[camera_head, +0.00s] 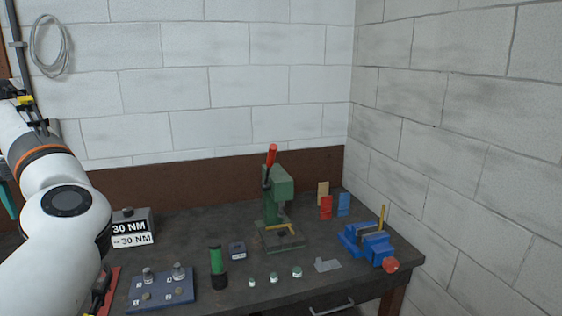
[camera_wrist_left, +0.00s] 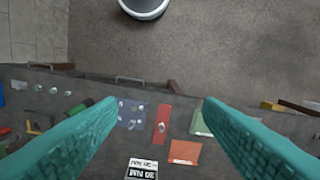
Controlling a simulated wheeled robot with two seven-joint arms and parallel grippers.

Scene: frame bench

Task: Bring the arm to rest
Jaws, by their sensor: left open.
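My left arm (camera_head: 65,210), white with an orange ring, comes in from the left in the head view and stands raised over the left end of the bench. In the wrist view my left gripper (camera_wrist_left: 158,102) has its two teal fingers wide apart, with nothing between them. It is above the bench, with the blue plate and the red strip showing below between the fingers. In the head view only a bit of teal shows at the left edge. My right gripper is in neither view.
The dark bench (camera_head: 185,225) holds a 30 NM block (camera_head: 132,228), a blue plate with pegs (camera_head: 160,290), a green cylinder (camera_head: 217,265), a green press (camera_head: 277,205) and a blue vise (camera_head: 368,242). Block walls stand behind and right. Open floor (camera_wrist_left: 215,45) shows beyond the bench edge.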

